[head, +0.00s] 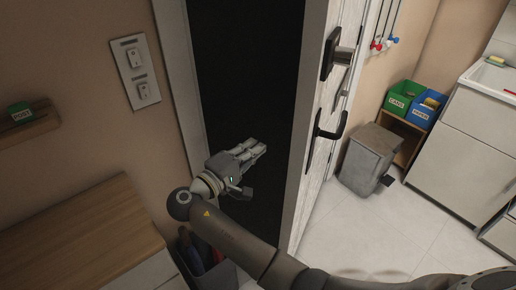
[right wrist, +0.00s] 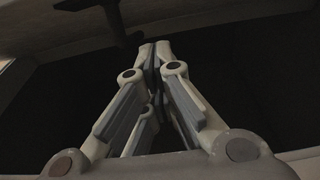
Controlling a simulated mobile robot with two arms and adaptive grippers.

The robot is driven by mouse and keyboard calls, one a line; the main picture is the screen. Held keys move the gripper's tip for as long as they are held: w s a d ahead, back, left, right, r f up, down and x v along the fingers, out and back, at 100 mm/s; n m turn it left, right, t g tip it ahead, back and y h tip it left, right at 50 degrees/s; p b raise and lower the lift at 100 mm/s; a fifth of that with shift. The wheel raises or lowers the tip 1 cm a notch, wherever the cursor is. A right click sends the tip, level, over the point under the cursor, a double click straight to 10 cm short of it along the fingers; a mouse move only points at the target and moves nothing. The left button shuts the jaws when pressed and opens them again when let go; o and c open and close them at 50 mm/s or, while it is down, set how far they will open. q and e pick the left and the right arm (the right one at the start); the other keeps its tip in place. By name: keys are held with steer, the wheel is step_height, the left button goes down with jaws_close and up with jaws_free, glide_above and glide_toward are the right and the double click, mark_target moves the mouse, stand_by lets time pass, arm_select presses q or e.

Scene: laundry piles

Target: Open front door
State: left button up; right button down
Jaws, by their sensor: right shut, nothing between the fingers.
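The white front door (head: 340,110) stands open to the right of a dark doorway (head: 250,80). My right gripper (head: 262,148) is in front of the dark opening, left of the door's edge and apart from the lever. In the right wrist view my right gripper (right wrist: 155,48) has its fingers together and empty. A dark bar, which may be a handle, shows at the top of that view. My left gripper is not in view.
A light switch panel (head: 135,70) is on the wall left of the doorway. A wooden cabinet (head: 75,235) is at lower left, with a dark bin (head: 210,275) beside it. A grey bin (head: 367,158) stands right of the door. The tiled floor (head: 375,225) is clear there.

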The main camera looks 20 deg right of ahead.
steer(key=d+p, duration=0.3)
steer(key=d, duration=0.6)
steer(key=shift+w+d, duration=0.2)
steer(key=shift+w, duration=0.25)
steer(key=shift+f, duration=0.1)
steer(key=shift+d+p, duration=0.1)
steer(key=shift+p, duration=0.2)
